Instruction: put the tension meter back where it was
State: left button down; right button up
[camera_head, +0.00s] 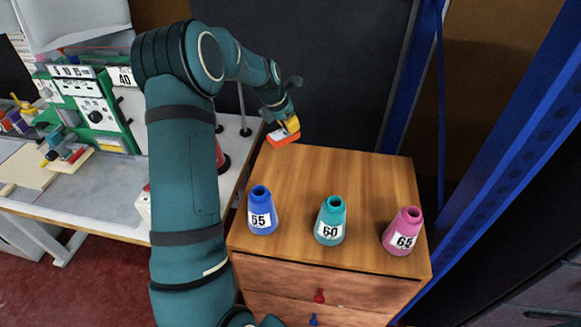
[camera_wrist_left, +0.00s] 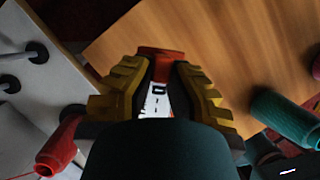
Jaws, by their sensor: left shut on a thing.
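The tension meter is a small orange-red device (camera_head: 283,138) with a white, dark-marked face, which shows in the left wrist view (camera_wrist_left: 156,98). My left gripper (camera_head: 290,124) is shut on it, with yellow ribbed fingers on both sides of it in the left wrist view (camera_wrist_left: 160,92). The meter is held near the back left corner of the wooden cabinet top (camera_head: 340,172). I cannot tell whether it touches the wood. My right gripper is in neither view.
Blue (camera_head: 262,222), teal (camera_head: 330,232) and pink (camera_head: 402,240) thread cones stand along the cabinet's front edge. The back of the top is clear. A pale table (camera_head: 90,200) with a green machine (camera_head: 95,112) is at left. A red cone (camera_wrist_left: 58,148) stands there. A blue post (camera_head: 405,80) rises behind.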

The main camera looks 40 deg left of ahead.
pick_arm(q)
jog(key=shift+w+f, duration=0.25)
jog(key=shift+f, duration=0.6)
notch_tip(320, 180, down, 6)
jog(key=shift+f+b, duration=0.25)
jog(key=shift+b, duration=0.8)
notch_tip(320, 180, down, 2)
jog(key=shift+f+b, duration=0.25)
jog(key=shift+b, duration=0.05)
jog(key=shift+r, duration=0.1)
jog(key=c, duration=1.1)
grip_release()
